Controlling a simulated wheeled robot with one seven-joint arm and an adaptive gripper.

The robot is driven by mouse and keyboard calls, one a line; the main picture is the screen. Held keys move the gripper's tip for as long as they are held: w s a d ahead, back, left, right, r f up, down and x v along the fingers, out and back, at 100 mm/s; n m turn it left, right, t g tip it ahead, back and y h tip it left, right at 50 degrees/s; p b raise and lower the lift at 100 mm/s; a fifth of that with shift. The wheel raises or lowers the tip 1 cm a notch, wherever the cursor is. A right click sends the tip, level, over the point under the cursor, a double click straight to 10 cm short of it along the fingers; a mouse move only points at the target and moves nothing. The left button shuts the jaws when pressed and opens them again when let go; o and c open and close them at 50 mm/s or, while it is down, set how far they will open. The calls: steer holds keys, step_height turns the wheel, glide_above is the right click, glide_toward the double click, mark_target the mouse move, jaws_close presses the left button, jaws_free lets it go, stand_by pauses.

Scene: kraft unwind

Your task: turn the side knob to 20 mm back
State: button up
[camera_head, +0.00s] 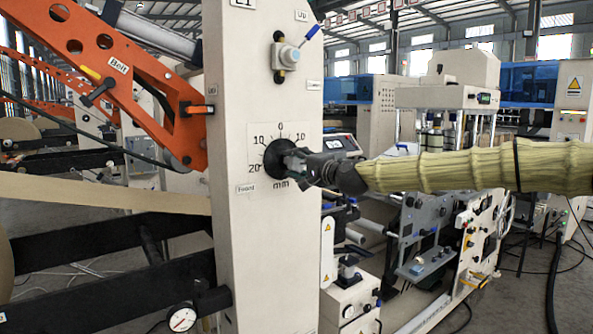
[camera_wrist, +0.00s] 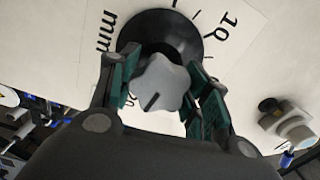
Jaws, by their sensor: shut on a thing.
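The side knob is a grey lobed knob (camera_wrist: 162,84) on a round black disc (camera_wrist: 190,35), fixed to the light panel. In the wrist view a dark line on the knob points to the lower left, near a partly hidden digit. My gripper (camera_wrist: 160,80) has one finger on each side of the knob and is shut on it; it also shows in the head view (camera_head: 296,162). The scale plate (camera_head: 257,140) has 20 and 10 at left, 0 at top, 10 at right. The label at left reads "Front" (camera_head: 246,189). My gripper hides the scale's lower right, so I cannot read the exact setting.
An orange arm labelled "Belt" (camera_head: 115,62) is at left. A round gauge (camera_head: 182,317) is low at left. Machinery stands behind my arm at right.

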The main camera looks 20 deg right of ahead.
steer(key=shift+m, duration=0.3)
steer(key=o, duration=1)
steer(key=shift+d, duration=0.15)
steer(key=shift+s, duration=0.1)
steer(key=v, duration=1.1)
steer(key=shift+s+d, duration=0.15)
steer(key=shift+s, duration=0.25)
